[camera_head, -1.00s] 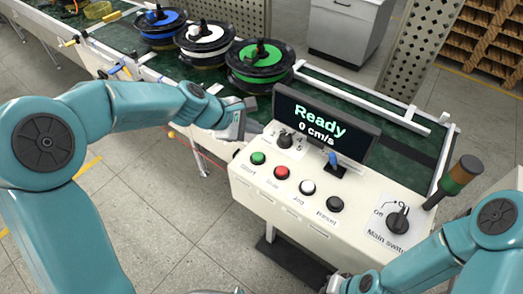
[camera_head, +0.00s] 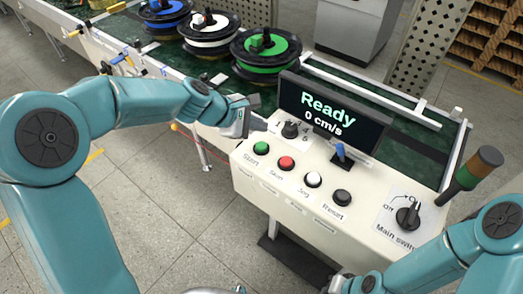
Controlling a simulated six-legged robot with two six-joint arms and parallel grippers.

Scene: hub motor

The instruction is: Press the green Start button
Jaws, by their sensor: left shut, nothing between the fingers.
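The green Start button (camera_head: 261,148) is at the left end of a row on the sloped white control panel (camera_head: 300,218). Red, white and black buttons sit to its right. A screen (camera_head: 330,115) behind the row reads "Ready" and "0 cm/s". My left gripper (camera_head: 256,114) is shut and empty, above and behind the Start button at the panel's left edge, apart from the button in the picture. My right arm (camera_head: 460,255) comes in at the lower right; its gripper tips are cut off or hidden at the bottom edge.
A rotary knob (camera_head: 290,129) stands behind the buttons, close to my left gripper. A blue-tipped switch (camera_head: 340,152), the main switch (camera_head: 408,214) and a signal light (camera_head: 475,172) stand farther right.

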